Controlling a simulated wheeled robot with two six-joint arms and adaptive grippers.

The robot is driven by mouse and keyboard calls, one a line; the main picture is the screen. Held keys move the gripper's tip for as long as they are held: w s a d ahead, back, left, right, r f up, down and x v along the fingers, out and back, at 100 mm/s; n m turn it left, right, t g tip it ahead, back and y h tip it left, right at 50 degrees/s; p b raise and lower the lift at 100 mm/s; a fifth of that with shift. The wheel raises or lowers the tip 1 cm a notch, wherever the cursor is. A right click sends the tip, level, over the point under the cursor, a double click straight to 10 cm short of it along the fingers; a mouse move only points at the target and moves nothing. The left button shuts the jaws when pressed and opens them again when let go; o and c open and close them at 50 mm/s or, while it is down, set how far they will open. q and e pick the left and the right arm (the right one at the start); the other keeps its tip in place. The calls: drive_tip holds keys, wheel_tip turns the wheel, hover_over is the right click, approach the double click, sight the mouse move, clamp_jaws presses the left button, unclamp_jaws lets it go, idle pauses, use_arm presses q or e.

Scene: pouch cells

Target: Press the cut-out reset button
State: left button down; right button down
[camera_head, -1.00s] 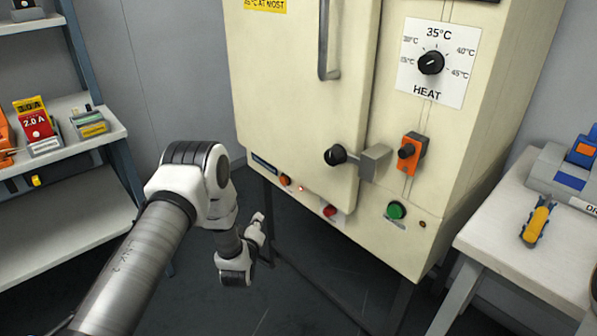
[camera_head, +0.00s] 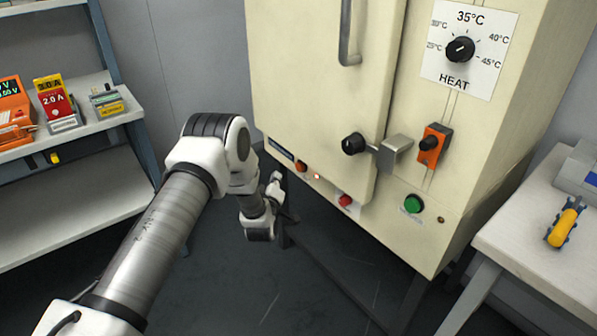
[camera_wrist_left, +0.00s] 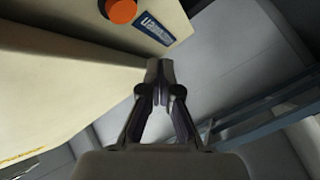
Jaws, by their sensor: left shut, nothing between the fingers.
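An orange round button (camera_head: 301,166) sits low at the left of the cream cabinet's (camera_head: 300,70) front, beside a dark blue label (camera_head: 281,154). The button also shows at the top of the left wrist view (camera_wrist_left: 122,10), with the label (camera_wrist_left: 156,27) next to it. No label wording is clear enough to confirm that this is the cut-out reset. My left gripper (camera_head: 276,182) is below and left of the button in the head view, apart from it. In the left wrist view its fingers (camera_wrist_left: 160,70) are shut and empty. My right gripper is not in view.
Shelves (camera_head: 80,205) stand at left, a table (camera_head: 520,237) at right.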

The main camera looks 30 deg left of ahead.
sight(300, 167)
use_arm(q)
drive_tip(key=w, duration=0.1)
drive_tip(key=w+d+b, duration=0.1)
drive_tip(key=w, duration=0.1)
drive_tip(key=w+d+b, duration=0.1)
drive_tip(key=shift+w, duration=0.35)
idle(1.1)
drive_tip(key=shift+w+d+b, duration=0.15)
drive_tip(key=shift+w+b, duration=0.25)
drive_tip(key=shift+b, duration=0.1)
drive_tip(key=shift+w+d+b, duration=0.2)
drive_tip(key=shift+w+b, duration=0.2)
drive_tip(key=shift+w, duration=0.05)
idle(0.4)
idle(0.4)
drive_tip(key=shift+s+a+p, duration=0.35)
drive_tip(key=shift+s+p, duration=0.15)
drive_tip(key=shift+s, duration=0.35)
